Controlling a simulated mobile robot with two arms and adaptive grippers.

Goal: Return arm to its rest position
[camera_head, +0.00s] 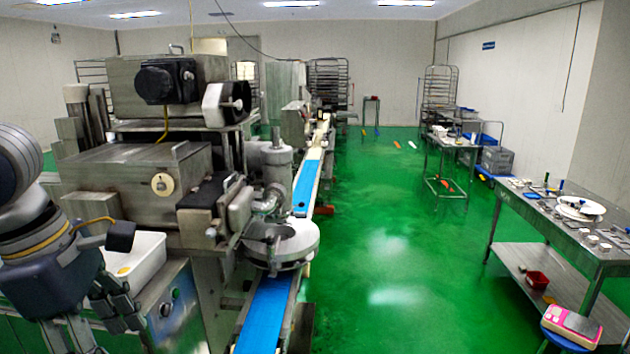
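My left arm comes in from the left edge. Its dark gripper (112,333) points downward at the lower left, in front of the steel cabinet and close to the white bin (139,258). Its two fingers look spread apart, with nothing seen between them. The encrusting machine (137,180), a large steel body with black and white knobs, stands just behind and to the right of this arm. My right arm and gripper are not in view.
A blue conveyor belt (264,315) runs away from the machine's round steel plate (282,243). The green floor (400,250) in the middle is open. A steel table (555,232) with small items stands at right, near a pink scale (571,326). Racks stand at the back.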

